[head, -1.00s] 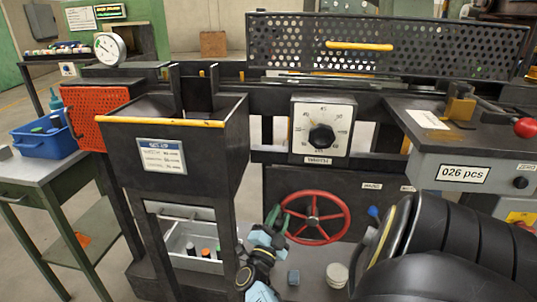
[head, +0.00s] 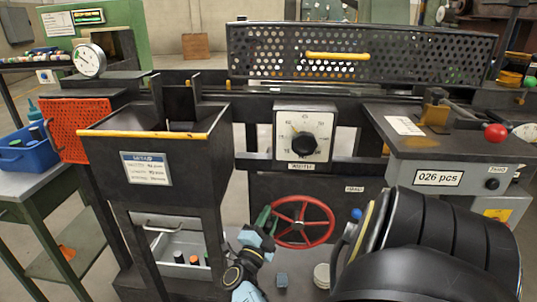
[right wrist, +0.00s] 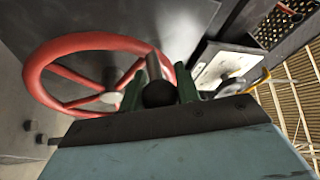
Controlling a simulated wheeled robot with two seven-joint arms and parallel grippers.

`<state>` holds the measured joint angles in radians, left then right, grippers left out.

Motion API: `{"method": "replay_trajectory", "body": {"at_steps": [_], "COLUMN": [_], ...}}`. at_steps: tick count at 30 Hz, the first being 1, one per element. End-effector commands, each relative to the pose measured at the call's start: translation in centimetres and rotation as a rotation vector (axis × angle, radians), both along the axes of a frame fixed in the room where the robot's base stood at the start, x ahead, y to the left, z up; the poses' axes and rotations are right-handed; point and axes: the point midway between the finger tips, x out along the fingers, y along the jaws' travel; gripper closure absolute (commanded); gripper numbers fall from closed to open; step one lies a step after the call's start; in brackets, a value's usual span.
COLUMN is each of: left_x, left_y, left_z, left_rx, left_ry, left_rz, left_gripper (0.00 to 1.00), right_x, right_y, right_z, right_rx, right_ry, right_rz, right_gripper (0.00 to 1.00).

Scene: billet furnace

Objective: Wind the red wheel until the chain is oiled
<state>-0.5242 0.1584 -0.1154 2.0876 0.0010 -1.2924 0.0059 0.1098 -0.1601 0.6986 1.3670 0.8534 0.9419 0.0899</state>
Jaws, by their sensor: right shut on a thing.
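The red wheel (head: 302,222) is a spoked hand wheel on the dark front panel, low in the middle of the head view. It fills the left of the right wrist view (right wrist: 112,96). My right gripper (head: 265,220) is at the wheel's left side in the head view. In the right wrist view its green fingers (right wrist: 159,92) are shut around the dark knob (right wrist: 158,94) of the wheel's grey handle (right wrist: 153,66). My left gripper is out of view. I cannot make out the chain.
A black hopper (head: 155,150) with a yellow edge stands left of the wheel. A dial (head: 303,141) sits above it. A blue block (head: 282,281) and a pale round pot (head: 322,275) are below. A grey cabinet (head: 450,165) with a red ball lever (head: 495,133) is at right.

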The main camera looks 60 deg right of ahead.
Motion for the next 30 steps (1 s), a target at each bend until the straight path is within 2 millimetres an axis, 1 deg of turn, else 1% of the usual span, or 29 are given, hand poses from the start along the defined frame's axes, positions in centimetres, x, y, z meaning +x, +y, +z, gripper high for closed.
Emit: {"method": "replay_trajectory", "body": {"at_steps": [1, 4, 5, 9, 17, 20, 23, 26, 30], "left_x": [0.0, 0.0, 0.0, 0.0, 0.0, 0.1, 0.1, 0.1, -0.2], "left_y": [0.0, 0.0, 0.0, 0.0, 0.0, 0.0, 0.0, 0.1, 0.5], "left_z": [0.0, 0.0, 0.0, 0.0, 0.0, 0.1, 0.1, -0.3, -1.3], "left_rx": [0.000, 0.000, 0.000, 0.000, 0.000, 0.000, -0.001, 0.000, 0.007], "left_ry": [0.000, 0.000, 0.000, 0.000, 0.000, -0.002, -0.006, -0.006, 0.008], "left_rz": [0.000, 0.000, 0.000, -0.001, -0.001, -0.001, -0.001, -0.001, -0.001], "left_gripper": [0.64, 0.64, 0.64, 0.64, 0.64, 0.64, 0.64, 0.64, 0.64], "right_x": [0.0, 0.0, 0.0, 0.0, 0.0, -0.1, -0.2, -0.4, -0.7], "right_y": [-0.1, -0.1, -0.1, -0.1, 0.0, 0.5, 1.8, 3.8, 7.0], "right_z": [0.3, 0.3, 0.3, 0.2, 0.1, -0.1, -0.5, -1.1, -1.9], "right_rx": [-0.007, -0.008, -0.008, -0.006, -0.002, -0.001, 0.002, 0.003, 0.002], "right_ry": [-0.001, -0.001, 0.000, 0.000, 0.002, 0.002, 0.002, 0.005, 0.003], "right_rz": [-0.002, -0.002, -0.002, -0.002, -0.001, -0.001, 0.000, 0.001, 0.000], "right_gripper": [1.00, 1.00, 0.64, 0.47, 0.47, 0.47, 0.47, 0.47, 0.47]}}
